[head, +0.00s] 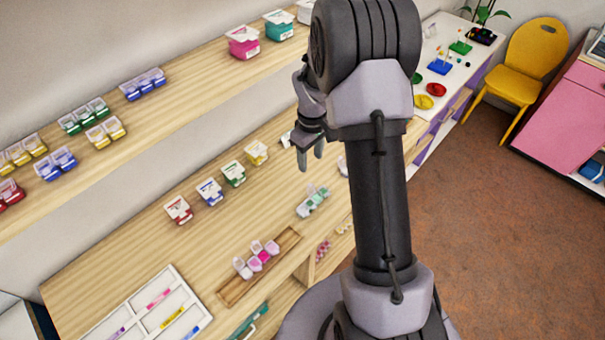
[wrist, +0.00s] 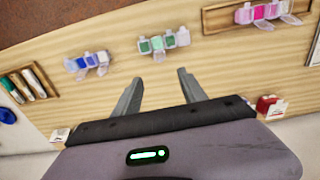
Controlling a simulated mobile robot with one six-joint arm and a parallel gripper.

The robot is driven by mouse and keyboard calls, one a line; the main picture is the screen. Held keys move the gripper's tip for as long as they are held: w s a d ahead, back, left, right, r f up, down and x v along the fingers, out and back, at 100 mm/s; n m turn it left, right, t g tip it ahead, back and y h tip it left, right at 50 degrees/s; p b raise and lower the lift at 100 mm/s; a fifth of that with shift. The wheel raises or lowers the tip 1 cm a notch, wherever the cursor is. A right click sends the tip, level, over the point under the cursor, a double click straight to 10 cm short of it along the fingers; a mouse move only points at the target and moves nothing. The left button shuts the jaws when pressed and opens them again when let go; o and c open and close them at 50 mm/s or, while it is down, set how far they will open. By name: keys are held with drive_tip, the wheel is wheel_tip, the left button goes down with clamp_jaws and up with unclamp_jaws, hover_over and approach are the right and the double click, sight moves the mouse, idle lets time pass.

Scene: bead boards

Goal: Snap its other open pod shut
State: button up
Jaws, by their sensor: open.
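My gripper (head: 311,156) is open and empty, above the wooden counter; its two fingers also show in the wrist view (wrist: 160,85). A green pod strip (head: 313,202) lies on the counter, just beyond the fingertips in the wrist view (wrist: 158,44). Pale lids seem to stand out at its ends. A pink pod strip (head: 264,256) sits in a wooden tray, and pale open lids stick out from it in the wrist view (wrist: 262,12). A blue-purple pod strip (wrist: 90,62) lies left of the green one, with pale lids sticking out. Which lids are open is too small to tell surely.
The wooden tray (head: 229,294) has raised edges. Several small boxes, including a red one (head: 178,210), stand in a row behind. A white divided tray (head: 132,316) holds pens. A shelf (head: 180,98) with closed pod strips runs above. Bare counter surrounds the green strip.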

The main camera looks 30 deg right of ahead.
sight(309, 184)
wheel_tip(309, 184, down, 13)
drive_tip(key=shift+w+a+f+b, duration=0.1)
drive_tip(key=shift+f+b, duration=0.05)
drive_tip(key=shift+b, duration=0.55)
clamp_jaws()
